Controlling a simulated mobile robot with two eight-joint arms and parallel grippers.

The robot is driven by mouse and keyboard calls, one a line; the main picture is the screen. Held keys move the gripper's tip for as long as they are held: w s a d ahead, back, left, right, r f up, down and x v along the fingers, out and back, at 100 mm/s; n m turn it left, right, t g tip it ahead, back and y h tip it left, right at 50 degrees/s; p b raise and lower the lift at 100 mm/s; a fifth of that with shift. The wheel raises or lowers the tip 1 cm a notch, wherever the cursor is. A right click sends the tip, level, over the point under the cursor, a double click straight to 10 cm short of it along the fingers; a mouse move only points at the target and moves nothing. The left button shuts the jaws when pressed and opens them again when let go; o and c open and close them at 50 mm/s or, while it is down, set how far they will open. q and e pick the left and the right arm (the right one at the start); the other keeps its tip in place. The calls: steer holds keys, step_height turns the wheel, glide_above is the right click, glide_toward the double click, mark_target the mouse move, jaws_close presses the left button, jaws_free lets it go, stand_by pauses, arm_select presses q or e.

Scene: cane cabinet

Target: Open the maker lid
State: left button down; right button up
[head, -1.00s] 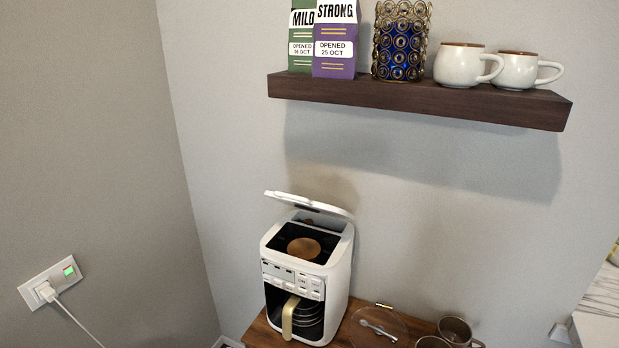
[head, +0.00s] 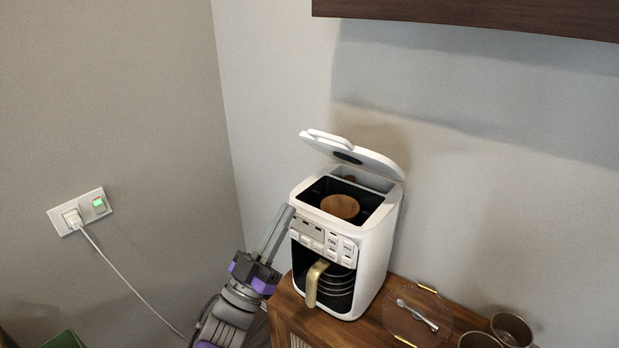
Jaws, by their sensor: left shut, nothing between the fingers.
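The white coffee maker (head: 374,252) stands upright on the wooden cabinet. Its lid (head: 354,155) is raised and tilted above the open top, hinged at the back. A round brown piece (head: 340,206) shows inside the dark top opening. A carafe with a gold handle (head: 315,283) sits in the lower bay. My left gripper (head: 286,214) is shut and empty, with its fingertips near the maker's upper front left corner. I cannot tell whether it touches the maker. My right gripper is not in view.
A dark wall shelf (head: 470,18) hangs above. A plugged cord (head: 130,268) runs down the left wall.

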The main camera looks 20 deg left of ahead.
mark_target(325, 136)
arm_select(q)
steer(key=p+x, duration=0.1)
steer(key=x, duration=1.2)
steer(key=shift+r+p, duration=0.3)
steer(key=shift+p, duration=0.05)
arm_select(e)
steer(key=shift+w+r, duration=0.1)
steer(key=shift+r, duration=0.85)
arm_select(q)
steer(key=shift+w, duration=0.15)
steer(key=shift+w+d+r+p, duration=0.15)
steer(key=shift+r+p, duration=0.35)
steer(key=shift+r, duration=0.05)
steer(key=w+d+r+g+y+p, duration=0.2)
steer(key=w+d+r+g+p, duration=0.2)
steer(key=w+r, duration=0.6)
steer(key=shift+w+r+g+p, duration=0.3)
steer(key=shift+w+g+p, duration=0.5)
steer(key=shift+g+p, duration=0.65)
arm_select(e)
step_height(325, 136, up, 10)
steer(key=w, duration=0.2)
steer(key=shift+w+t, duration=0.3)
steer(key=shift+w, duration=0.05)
arm_select(q)
steer(key=shift+s+d, duration=0.15)
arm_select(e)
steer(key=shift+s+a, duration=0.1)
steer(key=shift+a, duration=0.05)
